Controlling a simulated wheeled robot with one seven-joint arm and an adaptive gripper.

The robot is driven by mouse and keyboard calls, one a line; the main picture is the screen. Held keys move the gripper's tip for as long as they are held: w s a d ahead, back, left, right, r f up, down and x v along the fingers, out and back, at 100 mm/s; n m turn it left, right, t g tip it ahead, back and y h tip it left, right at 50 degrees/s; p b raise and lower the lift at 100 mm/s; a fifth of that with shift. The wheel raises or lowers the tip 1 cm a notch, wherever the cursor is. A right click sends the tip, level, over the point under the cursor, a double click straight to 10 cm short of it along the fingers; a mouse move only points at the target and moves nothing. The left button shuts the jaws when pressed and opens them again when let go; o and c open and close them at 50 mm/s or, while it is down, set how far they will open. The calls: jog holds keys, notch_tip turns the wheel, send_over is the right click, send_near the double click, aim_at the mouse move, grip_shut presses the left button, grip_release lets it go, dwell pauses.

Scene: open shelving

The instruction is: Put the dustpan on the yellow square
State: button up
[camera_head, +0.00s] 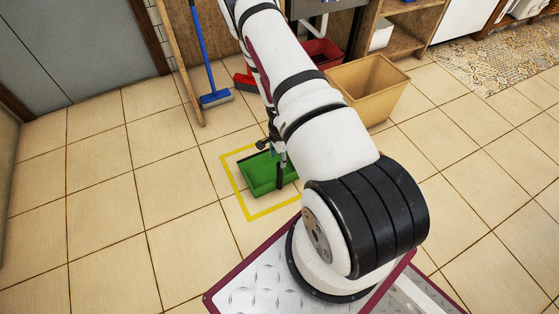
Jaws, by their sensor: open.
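A green dustpan (262,175) lies on the tiled floor inside the yellow square outline (234,186). Its right side is partly hidden by my arm. My gripper (279,168) is open at the dustpan's upper right, beside a dark upright part that may be the dustpan's handle. I cannot tell whether the gripper touches the dustpan. The right part of the yellow square is hidden behind my arm.
A blue broom (203,50) leans by a wooden panel (182,60). A red brush (245,79) and a red bucket (322,54) stand behind my arm. A tan bin (369,88) stands to the right. The floor at left is clear.

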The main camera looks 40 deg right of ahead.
jog(key=w+a+r+n+t+y+p, duration=0.1)
jog(key=w+a+r, duration=0.2)
jog(key=r, duration=0.5)
jog(key=w+a+r+n+t+y+p, duration=0.1)
jog(key=w+a+r+n, duration=0.15)
jog(key=r, duration=0.65)
jog(key=w+a+r+n+t+y, duration=0.1)
jog(key=w+a+r, duration=0.25)
jog(key=r, duration=0.45)
jog(key=s+a+r+n+y, duration=0.1)
jog(key=s+a+r+n, duration=0.15)
jog(key=a+r, duration=0.4)
jog(key=s+a+r+n+y, duration=0.1)
jog(key=a+r+n, duration=0.25)
jog(key=r, duration=0.65)
jog(key=s+a+r+n+g, duration=0.1)
jog(key=s+a+r+n, duration=0.2)
jog(key=s+r, duration=0.35)
jog(key=s+a+r+n+g, duration=0.1)
jog(key=s+a+r+n, duration=0.25)
jog(key=s+r, duration=0.35)
jog(key=s+d+r+n+h, duration=0.1)
jog(key=s+d+n+h, duration=0.1)
jog(key=s, duration=0.8)
jog(key=s+d+r+n+h, duration=0.1)
jog(key=s+n+h, duration=0.1)
jog(key=s, duration=0.7)
jog(key=shift+s+d+r+g+h, duration=0.15)
jog(key=shift+s+d+g+h, duration=0.25)
jog(key=shift+h, duration=0.1)
